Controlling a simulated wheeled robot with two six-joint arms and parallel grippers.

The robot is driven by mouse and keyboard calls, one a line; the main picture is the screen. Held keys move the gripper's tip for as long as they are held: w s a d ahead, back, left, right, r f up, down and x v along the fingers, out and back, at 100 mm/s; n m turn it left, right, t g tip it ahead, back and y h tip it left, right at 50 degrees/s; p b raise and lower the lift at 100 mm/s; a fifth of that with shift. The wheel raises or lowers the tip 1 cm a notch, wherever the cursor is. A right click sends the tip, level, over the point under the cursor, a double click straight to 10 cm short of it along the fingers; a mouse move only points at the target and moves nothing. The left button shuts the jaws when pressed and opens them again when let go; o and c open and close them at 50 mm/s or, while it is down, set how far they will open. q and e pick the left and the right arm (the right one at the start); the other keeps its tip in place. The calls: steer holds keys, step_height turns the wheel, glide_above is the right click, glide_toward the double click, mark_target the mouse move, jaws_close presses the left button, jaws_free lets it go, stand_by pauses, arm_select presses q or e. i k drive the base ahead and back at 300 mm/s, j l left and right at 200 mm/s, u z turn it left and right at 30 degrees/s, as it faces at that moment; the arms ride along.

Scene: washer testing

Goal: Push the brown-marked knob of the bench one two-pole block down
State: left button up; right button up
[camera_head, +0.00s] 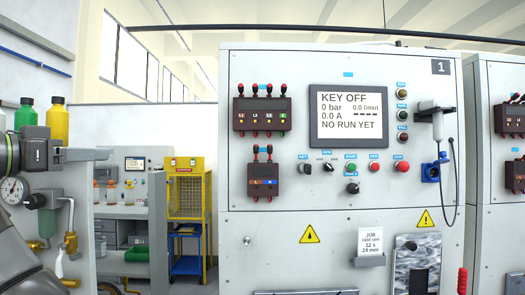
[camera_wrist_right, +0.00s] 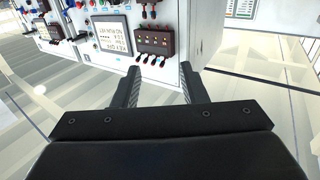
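The two-pole block (camera_head: 263,181) is a dark box on the front of bench one, below the four-pole block. Its two red-tipped knobs both point up. The left knob (camera_head: 256,150) stands above an orange-brown mark, the right knob (camera_head: 270,150) above a blue one. The marks are small. In the right wrist view the panel is upside down, and the block (camera_wrist_right: 149,13) shows near the top edge.
The four-pole block (camera_head: 262,115), with several red-tipped knobs up, sits above the two-pole block. A screen (camera_head: 349,114) reads KEY OFF. Buttons and a black selector are to the right of the block. A yellow cage (camera_head: 187,188) stands behind, left of bench one.

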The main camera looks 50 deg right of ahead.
mark_target(255, 149)
steer(key=l, duration=0.85)
steer(key=i+l, duration=0.15)
steer(key=l, duration=0.65)
